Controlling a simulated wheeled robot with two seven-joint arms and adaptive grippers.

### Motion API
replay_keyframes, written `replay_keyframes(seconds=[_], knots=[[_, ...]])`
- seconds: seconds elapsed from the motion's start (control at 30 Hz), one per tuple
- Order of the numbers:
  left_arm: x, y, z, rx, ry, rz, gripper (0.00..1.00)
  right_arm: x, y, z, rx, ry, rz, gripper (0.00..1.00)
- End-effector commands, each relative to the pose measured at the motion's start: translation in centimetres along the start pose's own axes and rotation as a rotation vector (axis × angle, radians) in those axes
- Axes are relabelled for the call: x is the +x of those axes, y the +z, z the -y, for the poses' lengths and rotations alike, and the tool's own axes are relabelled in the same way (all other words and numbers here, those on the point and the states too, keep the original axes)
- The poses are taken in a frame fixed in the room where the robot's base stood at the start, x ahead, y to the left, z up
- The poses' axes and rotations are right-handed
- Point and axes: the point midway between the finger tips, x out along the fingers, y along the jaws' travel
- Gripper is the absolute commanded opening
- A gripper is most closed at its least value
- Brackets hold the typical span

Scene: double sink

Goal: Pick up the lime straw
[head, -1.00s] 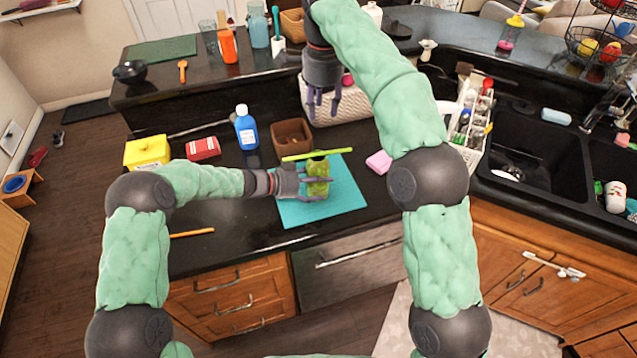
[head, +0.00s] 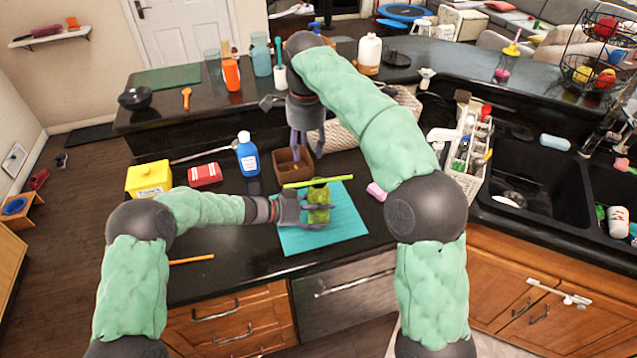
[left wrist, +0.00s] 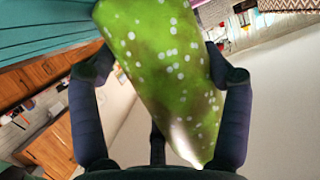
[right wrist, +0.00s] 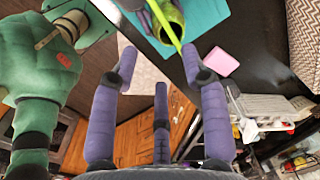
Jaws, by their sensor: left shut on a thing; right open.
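The lime straw (head: 318,181) lies nearly level across the top of a green cup in the head view. My left gripper (head: 318,208) is shut on the green cup (head: 319,196), over the teal mat (head: 345,212). The cup, green with white spots, fills the middle of the left wrist view (left wrist: 165,70). I cannot tell whether it touches the mat. My right gripper (head: 307,145) is open and empty, above and behind the straw, fingers pointing down.
A brown box (head: 292,170), a blue bottle (head: 247,157), a red box (head: 205,174) and a yellow box (head: 149,178) stand behind and left. A pink sponge (head: 376,192) lies right of the mat. A white rack (head: 465,160) and sinks are further right.

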Motion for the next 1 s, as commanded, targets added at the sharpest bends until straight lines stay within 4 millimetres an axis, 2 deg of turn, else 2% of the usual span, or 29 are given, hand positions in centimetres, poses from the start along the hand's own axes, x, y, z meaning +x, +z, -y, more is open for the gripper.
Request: replay_keyframes(seconds=[0.33, 0.63, 0.9, 1.0], knots=[[0.0, 0.0, 0.0, 0.000, 0.000, 0.000, 0.43, 5.2, 0.0, -0.1, 0.000, 0.005, -0.001, 0.46], [0.0, 0.0, 0.0, 0.000, 0.000, 0.000, 0.43, 7.5, -0.1, -0.1, 0.000, 0.005, -0.001, 0.46], [0.0, 0.0, 0.0, 0.000, 0.000, 0.000, 0.43, 11.0, -0.3, 0.0, -0.001, 0.004, -0.002, 0.46], [0.0, 0.0, 0.0, 0.000, 0.000, 0.000, 0.43, 11.7, -0.3, 0.1, 0.000, 0.002, -0.001, 0.46]])
